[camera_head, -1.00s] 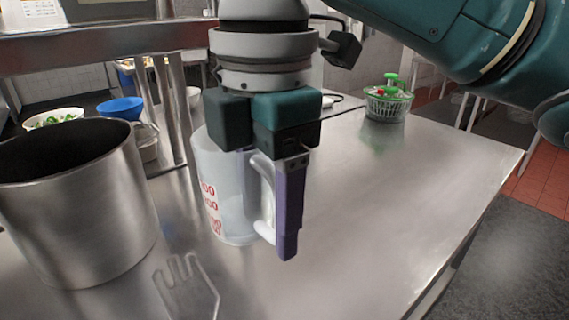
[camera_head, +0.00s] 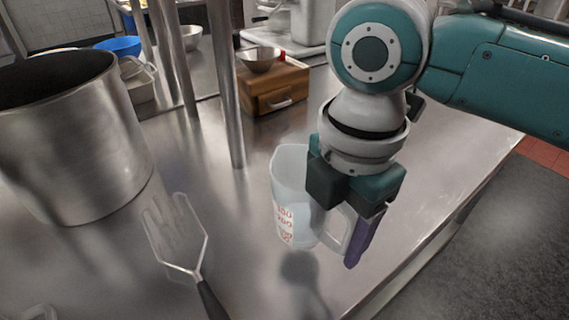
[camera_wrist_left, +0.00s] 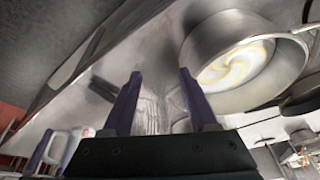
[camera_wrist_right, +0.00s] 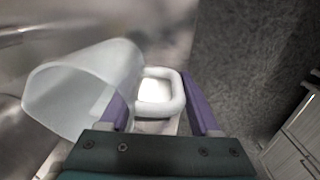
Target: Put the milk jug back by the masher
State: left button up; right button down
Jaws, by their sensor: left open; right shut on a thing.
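The milk jug (camera_head: 292,200) is a translucent measuring jug with red markings. My right gripper (camera_head: 358,238) is shut on its white handle, with a purple finger on the handle's right side. The jug hangs slightly tilted above the counter, its shadow below it. In the right wrist view the handle (camera_wrist_right: 177,100) lies between the fingers.
A large steel pot (camera_head: 75,140) stands left of the masher. Metal posts (camera_head: 226,90) rise behind. A wooden box (camera_head: 275,88) carries a metal bowl (camera_head: 259,60). A pan with creamy contents (camera_wrist_left: 235,66) shows in the left wrist view. Counter around the jug is clear.

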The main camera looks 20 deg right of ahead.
aim_at(332, 249)
jog(key=shift+f+b, duration=0.4)
jog(key=shift+f, duration=2.25)
jog(key=shift+f, duration=0.15)
jog(key=shift+c, duration=0.6)
grip_release()
